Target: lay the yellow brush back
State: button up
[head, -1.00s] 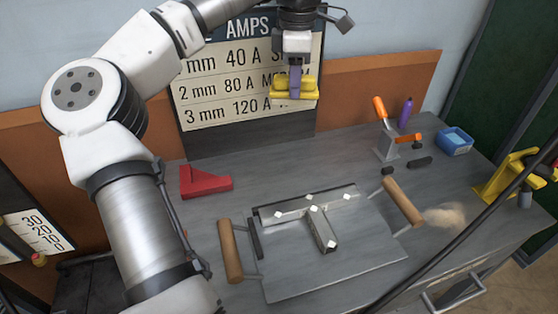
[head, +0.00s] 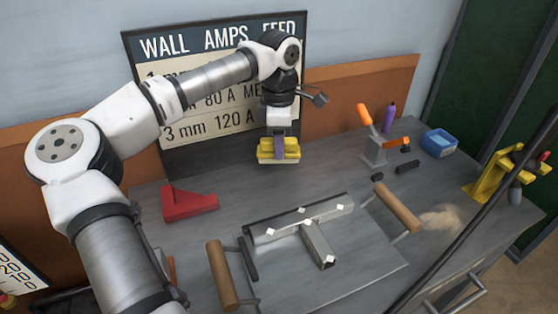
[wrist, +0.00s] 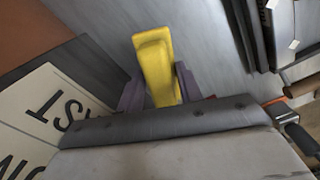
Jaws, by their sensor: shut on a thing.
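The yellow brush (head: 268,155) is held in my gripper (head: 279,150), near the sign at the back of the grey bench. In the wrist view the yellow brush (wrist: 154,62) sticks out between the two purple-grey fingers of my gripper (wrist: 160,90), which are shut on it. The brush appears to be above the bench top, but the exact gap is hard to tell. Its underside and bristles are not clearly visible.
A red angle block (head: 190,203) lies at left. A plate with wooden handles (head: 397,207) carries metal tubes (head: 318,244) in front. An orange-handled clamp (head: 374,150), blue tray (head: 438,144) and yellow stand (head: 490,178) are at right. The sign (head: 165,42) stands behind.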

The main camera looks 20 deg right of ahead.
jog(key=shift+f, duration=2.65)
jog(key=shift+f, duration=0.2)
jog(key=o, duration=1)
jog(key=shift+c, duration=0.2)
jog(key=shift+r, duration=0.15)
notch_tip(320, 180, up, 12)
jog(key=shift+r, duration=0.1)
